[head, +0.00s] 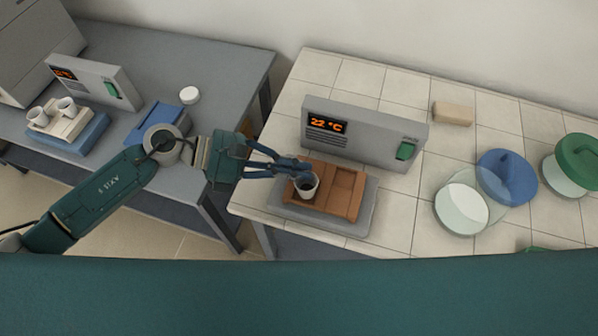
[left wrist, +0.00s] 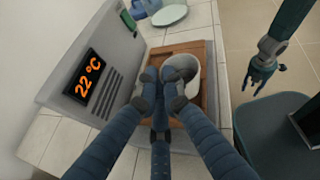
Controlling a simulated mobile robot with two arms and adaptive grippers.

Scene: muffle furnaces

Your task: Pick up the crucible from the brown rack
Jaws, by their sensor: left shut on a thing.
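The brown rack (head: 345,208) sits on a grey plate in front of the grey furnace controller on the tiled bench. The light grey crucible (head: 306,187), dark inside, is upright at the rack's left part. I cannot tell whether its base touches the rack. My left gripper (head: 308,172) reaches in from the left and is shut on the crucible's wall at the rim. In the left wrist view the fingers (left wrist: 168,84) overlap the near side of the crucible (left wrist: 186,68), hiding part of it. My right gripper (left wrist: 264,76) hangs empty at the right, fingers spread, away from the rack.
The controller (head: 365,132) reading 22 °C stands close behind the rack. Blue (head: 508,176) and green (head: 578,158) lidded glass vessels stand at the right. A beige block (head: 453,113) lies at the back. A second bench (head: 215,70) with another controller (head: 95,80) is at the left.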

